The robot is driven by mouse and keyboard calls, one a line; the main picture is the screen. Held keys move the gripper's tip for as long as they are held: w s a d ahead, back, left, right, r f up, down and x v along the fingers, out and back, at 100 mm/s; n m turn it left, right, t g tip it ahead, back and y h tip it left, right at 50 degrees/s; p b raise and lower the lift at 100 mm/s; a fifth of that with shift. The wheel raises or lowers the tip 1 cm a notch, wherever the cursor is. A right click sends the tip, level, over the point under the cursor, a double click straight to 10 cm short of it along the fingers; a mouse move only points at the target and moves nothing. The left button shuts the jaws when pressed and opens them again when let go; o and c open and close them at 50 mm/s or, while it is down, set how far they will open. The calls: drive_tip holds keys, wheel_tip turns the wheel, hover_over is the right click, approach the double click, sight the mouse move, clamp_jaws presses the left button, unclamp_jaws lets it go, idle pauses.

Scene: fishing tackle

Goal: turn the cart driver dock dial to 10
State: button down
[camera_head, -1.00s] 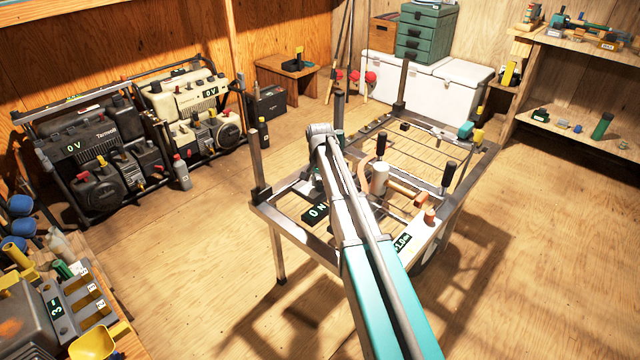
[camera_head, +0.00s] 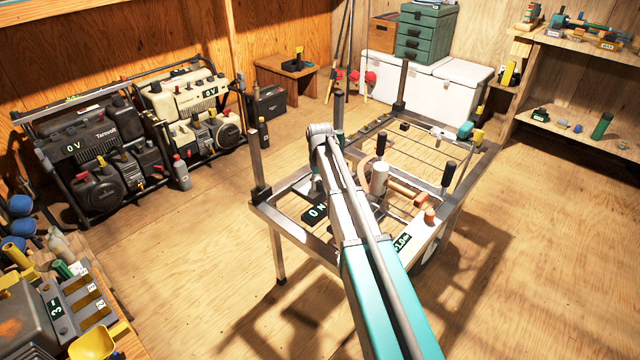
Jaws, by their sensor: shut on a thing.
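The metal cart (camera_head: 284,220) stands in the middle of the floor. A dark display (camera_head: 316,212) on its near left part reads 0 with a letter like N, the rest cut off by my arm. My gripper (camera_head: 319,187) is mostly hidden under the bend of my arm, just behind that display. Only a small dark part of it shows, low over the cart. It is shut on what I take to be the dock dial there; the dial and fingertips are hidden.
A second display (camera_head: 402,242) on the cart reads about -1.0. Generators (camera_head: 95,150) are at left, white chests (camera_head: 430,83) behind. The floor at right is clear.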

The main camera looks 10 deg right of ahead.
drive_tip(key=shift+n, duration=0.4)
drive_tip(key=shift+c, duration=1.5)
unclamp_jaws()
drive_tip(key=shift+m, duration=0.6)
